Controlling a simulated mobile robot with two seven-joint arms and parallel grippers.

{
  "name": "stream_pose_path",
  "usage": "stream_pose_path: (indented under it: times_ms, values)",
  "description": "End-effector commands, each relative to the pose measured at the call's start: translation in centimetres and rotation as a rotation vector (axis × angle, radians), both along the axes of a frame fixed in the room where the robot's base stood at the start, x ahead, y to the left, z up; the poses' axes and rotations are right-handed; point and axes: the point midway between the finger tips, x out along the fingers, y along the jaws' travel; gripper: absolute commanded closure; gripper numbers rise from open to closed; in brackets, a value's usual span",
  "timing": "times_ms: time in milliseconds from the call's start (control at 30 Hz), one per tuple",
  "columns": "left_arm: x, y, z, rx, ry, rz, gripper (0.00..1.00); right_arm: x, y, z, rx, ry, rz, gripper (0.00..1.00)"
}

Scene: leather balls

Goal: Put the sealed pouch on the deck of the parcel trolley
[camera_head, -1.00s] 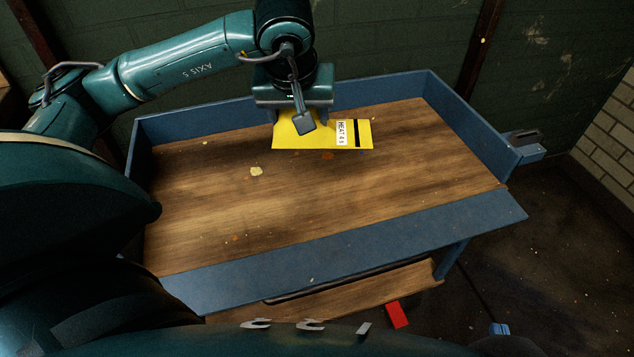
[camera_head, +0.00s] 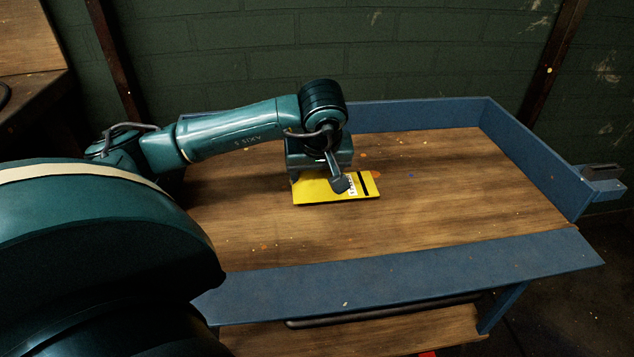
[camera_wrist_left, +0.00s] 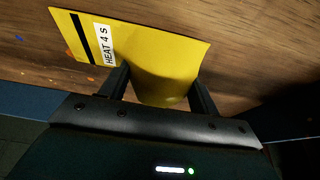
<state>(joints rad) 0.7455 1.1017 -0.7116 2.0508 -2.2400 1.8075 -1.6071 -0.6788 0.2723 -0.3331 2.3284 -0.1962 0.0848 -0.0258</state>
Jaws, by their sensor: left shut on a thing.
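The sealed pouch (camera_head: 312,190) is flat and yellow, with a white label and a black stripe near one end. My left gripper (camera_head: 320,178) is shut on it from above. In the left wrist view the pouch (camera_wrist_left: 165,55) sits between the two fingers (camera_wrist_left: 160,80), its label reading "HEAT 4 S". The parcel trolley has a wooden deck (camera_head: 470,185) with blue walls. The pouch is over the middle of the deck, low and close to the boards; I cannot tell whether it touches. My right gripper is out of view.
The blue back wall (camera_head: 410,115) and right wall (camera_head: 535,160) stand up around the deck. A blue flap (camera_head: 420,275) runs along the near edge. A lower wooden shelf (camera_head: 370,335) shows below. The deck around the pouch is clear apart from small specks.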

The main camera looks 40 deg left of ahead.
Motion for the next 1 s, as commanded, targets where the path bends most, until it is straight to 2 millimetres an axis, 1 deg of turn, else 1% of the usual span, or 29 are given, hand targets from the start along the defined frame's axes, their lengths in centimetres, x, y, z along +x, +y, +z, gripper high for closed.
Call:
stream_pose_path:
  times_ms: [33, 100, 300, 467, 500, 733, 1000]
  values:
    - [-0.04, -0.01, -1.1, -0.001, 0.002, 0.0, 0.73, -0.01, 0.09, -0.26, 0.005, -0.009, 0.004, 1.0]
    - [0.01, -0.01, -1.54, -0.001, -0.001, 0.0, 0.73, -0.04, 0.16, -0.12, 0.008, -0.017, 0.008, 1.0]
    - [0.03, -0.01, -1.39, 0.0, -0.002, -0.001, 0.73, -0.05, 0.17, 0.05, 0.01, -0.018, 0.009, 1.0]
    - [0.03, 0.0, -1.88, 0.0, -0.003, -0.001, 0.73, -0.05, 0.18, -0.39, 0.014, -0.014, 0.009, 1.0]
    - [0.0, -0.02, -1.77, -0.001, -0.001, 0.0, 0.35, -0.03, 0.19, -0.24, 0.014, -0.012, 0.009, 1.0]
    - [0.0, -0.02, -1.76, 0.0, 0.0, -0.001, 0.17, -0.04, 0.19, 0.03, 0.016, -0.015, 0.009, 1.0]
    - [-0.01, -0.03, -1.5, 0.0, 0.0, -0.001, 0.17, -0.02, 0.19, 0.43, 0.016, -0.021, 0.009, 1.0]
